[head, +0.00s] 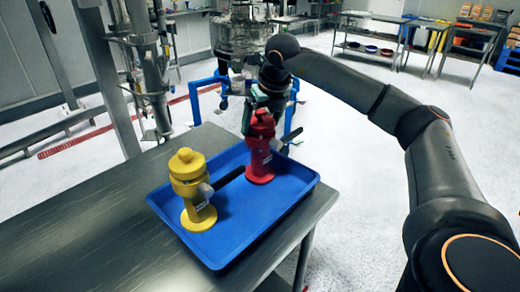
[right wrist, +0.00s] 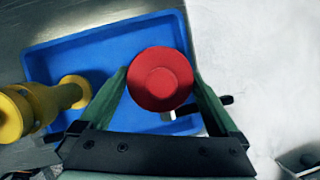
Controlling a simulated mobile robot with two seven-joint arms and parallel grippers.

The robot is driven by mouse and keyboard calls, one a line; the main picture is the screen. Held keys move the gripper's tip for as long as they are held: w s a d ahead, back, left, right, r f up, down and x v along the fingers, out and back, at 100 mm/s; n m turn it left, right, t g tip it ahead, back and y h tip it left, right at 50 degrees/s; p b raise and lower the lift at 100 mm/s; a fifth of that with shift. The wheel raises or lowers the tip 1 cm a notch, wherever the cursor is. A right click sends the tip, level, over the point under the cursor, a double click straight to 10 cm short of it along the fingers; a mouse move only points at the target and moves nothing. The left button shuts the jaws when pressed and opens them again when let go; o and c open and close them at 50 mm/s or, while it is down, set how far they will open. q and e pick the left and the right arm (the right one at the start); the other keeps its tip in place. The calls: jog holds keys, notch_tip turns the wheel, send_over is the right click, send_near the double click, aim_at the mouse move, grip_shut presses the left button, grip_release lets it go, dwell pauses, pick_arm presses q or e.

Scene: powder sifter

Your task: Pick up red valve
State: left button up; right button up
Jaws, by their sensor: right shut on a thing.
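The red valve (head: 259,150) stands upright in the right part of the blue tray (head: 222,263). Its round red top (right wrist: 160,79) shows between the fingers in the right wrist view. My right gripper (head: 258,103) reaches down to the valve's upper part and is shut on it. The green fingers (right wrist: 161,82) lie on either side of the red top in the wrist view. A black handle sticks out from the valve to the right. The valve's base appears to rest on the tray floor. My left gripper is not in view.
A yellow valve (head: 193,188) with a black handle stands in the left part of the tray; it also shows in the wrist view (right wrist: 15,112). The tray sits on a grey metal table (head: 90,215). A blue frame (head: 196,100) with equipment stands behind. Shelves (head: 365,50) are far back.

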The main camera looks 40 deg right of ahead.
jog(key=shift+r, duration=0.3)
grip_shut()
jog(key=shift+r, duration=0.1)
